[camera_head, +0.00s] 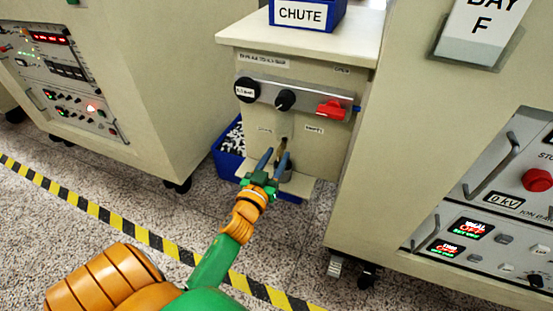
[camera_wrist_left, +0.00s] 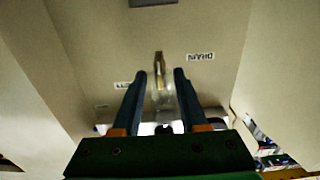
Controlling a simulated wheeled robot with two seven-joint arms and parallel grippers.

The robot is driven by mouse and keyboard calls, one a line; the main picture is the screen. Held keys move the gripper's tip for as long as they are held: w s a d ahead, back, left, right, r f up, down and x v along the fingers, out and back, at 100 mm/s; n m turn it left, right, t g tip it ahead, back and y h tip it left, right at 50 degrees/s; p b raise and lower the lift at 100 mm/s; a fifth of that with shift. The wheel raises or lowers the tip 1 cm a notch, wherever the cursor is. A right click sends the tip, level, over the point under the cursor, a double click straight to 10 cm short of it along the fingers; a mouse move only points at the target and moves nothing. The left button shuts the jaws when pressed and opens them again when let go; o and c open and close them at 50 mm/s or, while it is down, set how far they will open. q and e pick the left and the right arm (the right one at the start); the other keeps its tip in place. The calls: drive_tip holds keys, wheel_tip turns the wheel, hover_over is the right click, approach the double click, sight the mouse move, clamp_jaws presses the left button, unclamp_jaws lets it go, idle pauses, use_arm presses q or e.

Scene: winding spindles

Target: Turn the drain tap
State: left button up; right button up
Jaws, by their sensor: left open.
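The drain tap (camera_head: 284,145) is a small brass-coloured lever on the lower front of the beige cabinet under the chute. In the left wrist view the tap (camera_wrist_left: 158,66) stands upright in the picture, between the fingertips, with a gap on both sides. A pale, blurred part lies below it. An upside-down label reading DRAIN (camera_wrist_left: 200,57) is to its right. My left gripper (camera_head: 273,159) is open in front of the tap, its dark blue fingers pointing at the cabinet; it also shows in the left wrist view (camera_wrist_left: 160,76). I cannot tell whether a finger touches the tap. My right gripper is not in view.
Above the tap is a panel with black knobs (camera_head: 285,100) and a red handle (camera_head: 330,109). A blue bin (camera_head: 229,160) with small pieces is at the cabinet's lower left. Tall cabinets stand on both sides. Yellow-black tape (camera_head: 95,209) crosses the open floor.

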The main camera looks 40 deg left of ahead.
use_arm(q)
clamp_jaws()
